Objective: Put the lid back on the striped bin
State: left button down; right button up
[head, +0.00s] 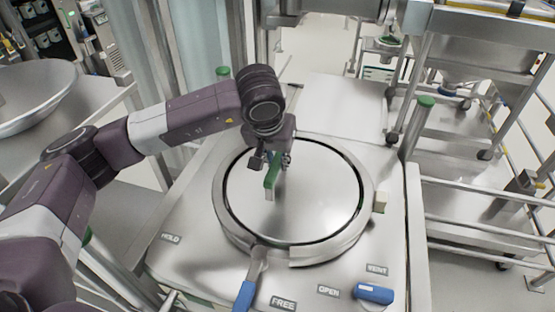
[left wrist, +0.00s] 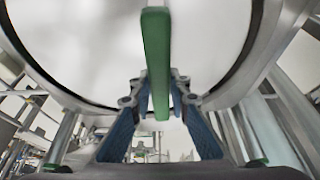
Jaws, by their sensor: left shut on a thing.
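A round steel lid (head: 320,190) with a dark edge and an upright green handle (head: 271,180) is at the middle of the head view. It lies within, or just over, a steel ring (head: 232,230) on a steel deck; I cannot tell whether it is seated. My left gripper (head: 273,160) is shut on the green handle from above. In the left wrist view the handle (left wrist: 157,70) stands between the blue-padded fingers, with the lid (left wrist: 90,45) behind it. I see no stripes clearly, so I cannot tell which part is the striped bin. My right gripper is not in view.
A blue-handled lever (head: 246,292) and a blue knob (head: 374,293) sit at the deck's front, near labels FREE, OPEN and VENT. A small cream block (head: 380,202) is right of the ring. Steel rails and racks (head: 480,120) stand right; a large bowl (head: 35,95) stands left.

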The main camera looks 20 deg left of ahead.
pick_arm(q)
jog(key=shift+w+r, duration=0.15)
jog(key=shift+r, duration=0.15)
jog(key=c, duration=1.8)
grip_release()
jog(key=shift+o, duration=0.3)
jog(key=shift+s+f, duration=0.25)
jog(key=shift+f, duration=0.15)
jog(key=shift+r, duration=0.4)
jog(key=v, duration=1.1)
jog(key=shift+r, duration=0.3)
jog(key=shift+s, duration=0.2)
